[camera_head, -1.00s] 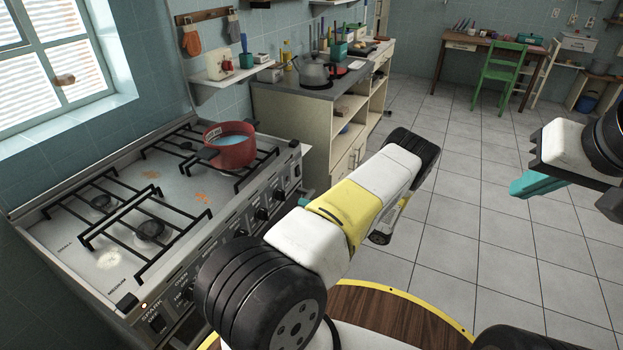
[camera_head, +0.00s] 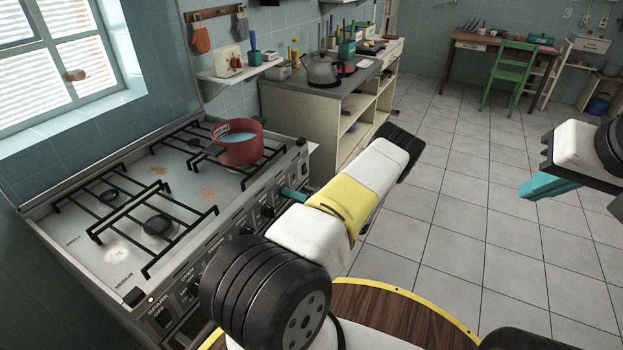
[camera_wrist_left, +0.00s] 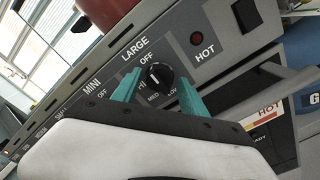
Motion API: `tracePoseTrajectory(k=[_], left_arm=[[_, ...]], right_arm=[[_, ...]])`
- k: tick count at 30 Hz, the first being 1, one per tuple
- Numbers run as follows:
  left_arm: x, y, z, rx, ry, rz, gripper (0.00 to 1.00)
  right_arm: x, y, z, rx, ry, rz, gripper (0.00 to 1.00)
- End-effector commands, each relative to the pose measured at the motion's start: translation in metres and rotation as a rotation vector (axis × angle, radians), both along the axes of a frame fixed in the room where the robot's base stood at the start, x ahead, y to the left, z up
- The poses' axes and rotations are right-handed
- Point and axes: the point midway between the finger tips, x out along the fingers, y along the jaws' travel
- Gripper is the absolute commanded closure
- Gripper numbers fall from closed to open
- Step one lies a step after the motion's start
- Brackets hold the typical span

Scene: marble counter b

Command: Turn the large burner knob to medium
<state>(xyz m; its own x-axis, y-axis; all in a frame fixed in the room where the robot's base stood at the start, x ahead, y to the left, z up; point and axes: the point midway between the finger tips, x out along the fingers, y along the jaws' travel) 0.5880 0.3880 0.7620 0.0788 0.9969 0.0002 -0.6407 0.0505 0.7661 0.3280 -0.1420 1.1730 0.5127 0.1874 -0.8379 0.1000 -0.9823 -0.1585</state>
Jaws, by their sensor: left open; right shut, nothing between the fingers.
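The large burner knob (camera_wrist_left: 155,75) is black with a white mark. It sits on the stove's front panel under the word LARGE, with OFF above it and MED and LOW below. My left gripper (camera_wrist_left: 158,88) is open, with one teal finger on each side of the knob; I cannot tell whether they touch it. In the head view this gripper (camera_head: 292,193) is at the stove's front, mostly hidden by my own arm. My right gripper (camera_head: 548,186) is shut and empty over the floor at the right.
A red pot (camera_head: 238,146) stands on the back right of the stove (camera_head: 128,255). More knobs line the front panel, including one marked MINI beside the large one. An oven handle (camera_wrist_left: 268,92) lies close right of the left gripper. The tiled floor (camera_head: 480,230) is open.

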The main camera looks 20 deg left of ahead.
Motion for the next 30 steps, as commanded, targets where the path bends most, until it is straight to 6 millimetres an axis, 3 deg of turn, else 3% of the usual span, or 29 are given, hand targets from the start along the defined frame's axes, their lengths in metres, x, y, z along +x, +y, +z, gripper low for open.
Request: tracePoseTrajectory(k=[5, 10, 11, 26, 30], left_arm=[[-0.0001, 0.0000, -0.0001, 0.000, 0.000, 0.000, 0.51], [-0.0002, -0.0001, -0.0001, 0.000, 0.000, 0.000, 0.84], [-0.0001, -0.0001, -0.0002, 0.000, 0.000, 0.000, 0.86], [0.0003, 0.0037, -0.0003, -0.001, -0.004, -0.001, 0.86], [0.0002, 0.0038, -0.0006, -0.010, -0.121, -0.001, 0.86]], right_arm=[[0.0000, 0.0000, 0.0000, 0.000, 0.000, 0.000, 1.00], [0.0000, 0.0000, 0.0000, 0.000, 0.000, 0.000, 1.00], [0.0000, 0.0000, 0.0000, 0.000, 0.000, 0.000, 1.00], [0.0000, 0.0000, 0.0000, 0.000, 0.000, 0.000, 1.00], [0.0000, 0.0000, 0.0000, 0.000, 0.000, 0.000, 1.00]])
